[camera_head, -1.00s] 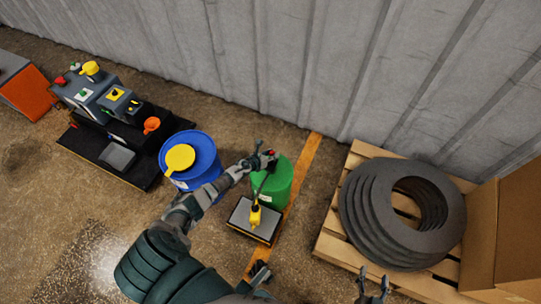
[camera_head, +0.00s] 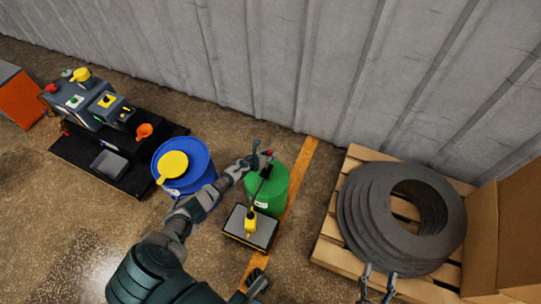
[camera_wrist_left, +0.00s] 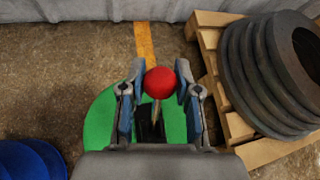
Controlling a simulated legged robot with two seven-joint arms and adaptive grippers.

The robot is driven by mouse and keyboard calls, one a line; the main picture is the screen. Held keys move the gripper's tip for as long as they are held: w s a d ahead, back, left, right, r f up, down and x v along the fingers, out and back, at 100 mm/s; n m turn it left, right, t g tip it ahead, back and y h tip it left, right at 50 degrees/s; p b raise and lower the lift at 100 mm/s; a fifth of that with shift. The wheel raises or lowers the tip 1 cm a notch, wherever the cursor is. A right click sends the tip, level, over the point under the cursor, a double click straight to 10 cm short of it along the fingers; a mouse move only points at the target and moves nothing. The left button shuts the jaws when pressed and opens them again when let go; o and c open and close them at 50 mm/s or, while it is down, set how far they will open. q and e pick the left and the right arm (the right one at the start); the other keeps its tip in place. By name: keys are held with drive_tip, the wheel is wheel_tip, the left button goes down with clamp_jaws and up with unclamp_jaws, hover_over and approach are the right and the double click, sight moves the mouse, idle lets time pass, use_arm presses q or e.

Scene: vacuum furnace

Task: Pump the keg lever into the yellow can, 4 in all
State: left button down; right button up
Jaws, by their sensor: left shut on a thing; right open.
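The green keg (camera_head: 270,190) stands on the floor near the wall, with a dark pump lever on top. The lever's red knob (camera_wrist_left: 160,82) sits between the fingers of my left gripper (camera_head: 262,155), which is shut on it. The knob also shows above the keg in the head view (camera_head: 267,153). The small yellow can (camera_head: 250,222) stands on a low grey-topped stand (camera_head: 262,233) in front of the keg, below the dark spout. My right gripper (camera_head: 378,283) is open and empty near the pallet's front edge.
A blue drum (camera_head: 200,158) with a yellow funnel-like piece (camera_head: 172,166) stands left of the keg. A machine (camera_head: 92,113) on a black base is further left. A pallet (camera_head: 328,228) with dark rings (camera_head: 365,215) lies right. The corrugated wall (camera_head: 270,60) is behind.

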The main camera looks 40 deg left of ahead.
use_arm(q)
drive_tip(key=shift+w+a, duration=0.1)
drive_tip(key=shift+a, duration=0.15)
drive_tip(key=c, duration=0.9)
unclamp_jaws()
drive_tip(key=shift+c, duration=0.2)
drive_tip(key=shift+o, duration=0.6)
drive_tip(key=shift+f, duration=0.1)
